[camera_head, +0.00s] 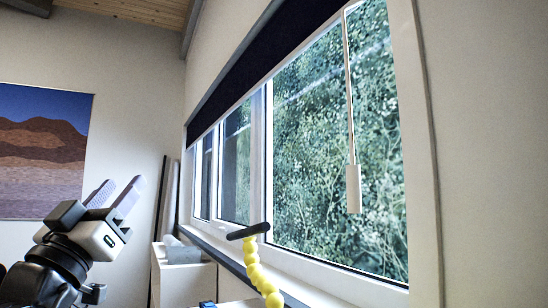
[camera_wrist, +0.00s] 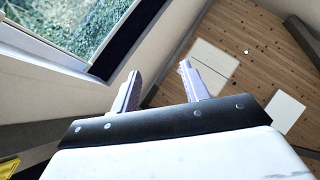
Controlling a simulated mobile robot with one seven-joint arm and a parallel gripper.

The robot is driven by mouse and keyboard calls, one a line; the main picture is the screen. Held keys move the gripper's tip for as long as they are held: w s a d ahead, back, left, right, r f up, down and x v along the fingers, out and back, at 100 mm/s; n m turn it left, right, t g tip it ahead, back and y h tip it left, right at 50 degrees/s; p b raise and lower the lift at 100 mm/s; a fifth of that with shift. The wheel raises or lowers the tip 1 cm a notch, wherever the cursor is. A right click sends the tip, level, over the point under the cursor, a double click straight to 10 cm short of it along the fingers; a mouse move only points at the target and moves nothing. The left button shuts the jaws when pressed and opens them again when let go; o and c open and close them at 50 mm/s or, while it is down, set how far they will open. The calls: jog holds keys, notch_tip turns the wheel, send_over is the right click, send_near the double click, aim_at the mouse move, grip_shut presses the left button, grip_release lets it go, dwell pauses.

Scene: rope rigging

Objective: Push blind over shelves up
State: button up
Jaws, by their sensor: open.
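The blind (camera_head: 262,62) is a dark band along the top of the window (camera_head: 335,150), with most of the glass bare below it. A dark strip that looks like the blind (camera_wrist: 128,38) also shows beside the glass in the wrist view. A white pull (camera_head: 353,188) hangs on a cord in front of the right pane. White shelves (camera_head: 185,277) show in part under the sill. My gripper (camera_head: 122,186) is at the lower left in the head view, tilted up, well apart from the blind. In the wrist view my gripper (camera_wrist: 160,71) has its fingers apart with nothing between them.
A string of yellow balls (camera_head: 258,272) with a dark bar (camera_head: 249,231) on top stands before the sill. A desert picture (camera_head: 42,152) hangs on the left wall. The wrist view shows a wooden surface (camera_wrist: 250,50) with pale panels. Open air lies between my gripper and the window.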

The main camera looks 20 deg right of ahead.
jog(key=d+r+m+g+h+p, duration=0.1)
jog(key=d+r+m+g+h, duration=0.15)
jog(key=d+g, duration=0.4)
jog(key=d+r+m+g+h+p, duration=0.1)
jog(key=d+r+m+g+h, duration=0.2)
jog(key=d, duration=0.6)
jog(key=m+g+y+p, duration=0.2)
jog(key=m+g, duration=0.2)
jog(key=g, duration=0.4)
send_near(349, 173)
jog(key=p+x, duration=0.3)
jog(key=x, duration=0.7)
jog(key=shift+p, duration=0.4)
jog(key=shift+w+d+f, duration=0.1)
jog(key=shift+w+d, duration=0.15)
jog(key=shift+d, duration=0.45)
jog(key=shift+c, duration=0.3)
grip_shut()
